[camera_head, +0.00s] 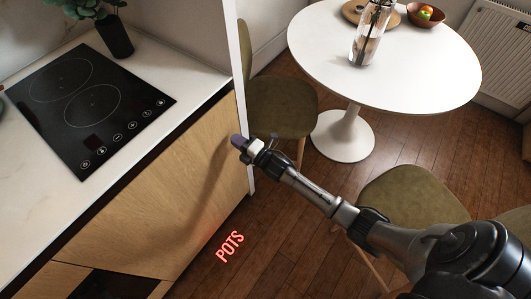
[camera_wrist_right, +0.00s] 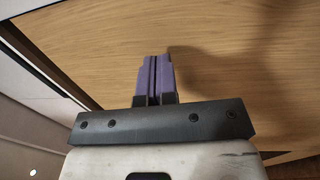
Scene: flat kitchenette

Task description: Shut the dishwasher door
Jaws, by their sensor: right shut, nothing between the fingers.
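The dishwasher door appears to be the wooden front panel (camera_head: 165,205) under the counter. It stands upright, flush or nearly flush below the dark strip under the worktop; I cannot tell if a small gap remains. My right gripper (camera_head: 237,141) is at the panel's upper right part, its purple fingers pressed together and empty. In the right wrist view, the shut fingers (camera_wrist_right: 155,72) point at the wood-grained panel (camera_wrist_right: 235,45), close to or touching it; contact is not clear. The gripper casts a shadow on the wood. My left gripper is not in view.
The worktop (camera_head: 180,130) carries a black hob (camera_head: 85,105) and a dark plant pot (camera_head: 114,36). A round white table (camera_head: 420,75) and green chairs (camera_head: 282,108) stand to the right.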

